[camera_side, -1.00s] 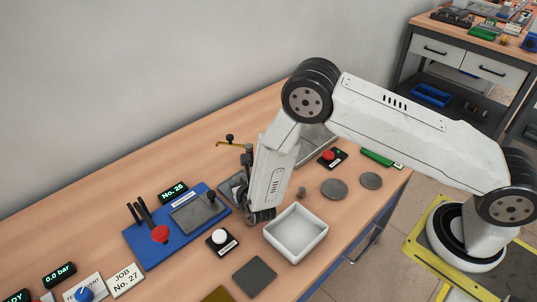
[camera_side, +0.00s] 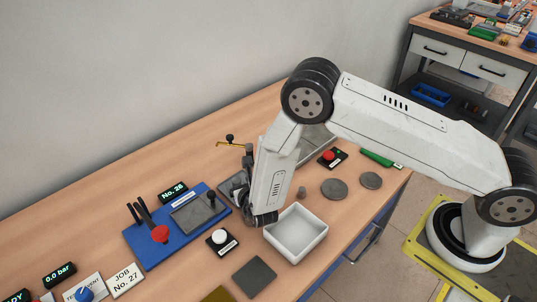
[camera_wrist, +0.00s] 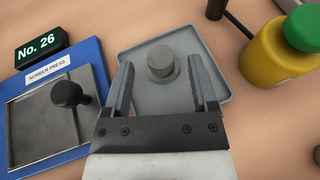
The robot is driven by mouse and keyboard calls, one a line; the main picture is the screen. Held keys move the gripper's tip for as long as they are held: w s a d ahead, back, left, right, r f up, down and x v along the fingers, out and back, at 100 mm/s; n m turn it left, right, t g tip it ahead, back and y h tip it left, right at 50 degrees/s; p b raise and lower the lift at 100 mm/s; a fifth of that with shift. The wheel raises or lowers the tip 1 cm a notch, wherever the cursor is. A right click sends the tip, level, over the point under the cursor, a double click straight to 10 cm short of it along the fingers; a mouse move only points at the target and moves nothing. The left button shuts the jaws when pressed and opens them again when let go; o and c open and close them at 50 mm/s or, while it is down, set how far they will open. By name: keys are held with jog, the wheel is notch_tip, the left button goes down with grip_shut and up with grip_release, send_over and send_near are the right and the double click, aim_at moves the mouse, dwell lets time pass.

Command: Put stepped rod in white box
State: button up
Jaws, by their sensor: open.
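The stepped rod (camera_wrist: 161,58) shows in the wrist view as a grey round piece with a narrower top above a wider lower step. It stands on a square grey tray (camera_wrist: 219,85). My gripper (camera_wrist: 162,72) is open, its two fingers on either side of the rod in this view, with gaps visible. I cannot tell how far above the tray the fingertips are. In the side view my wrist hides the rod and fingers, and part of the tray (camera_side: 230,188) shows to its left. The white box (camera_side: 312,248) is open-topped, just right of my wrist.
A blue number press (camera_side: 150,238) stands left of the tray. A white-button box (camera_side: 221,239) is left of the white box. Grey discs (camera_side: 334,188) and a small grey post (camera_side: 301,193) lie behind it. A yellow bottle (camera_wrist: 270,62) with a green cap is right of the tray.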

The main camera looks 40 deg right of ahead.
jog(key=shift+v, duration=3.3)
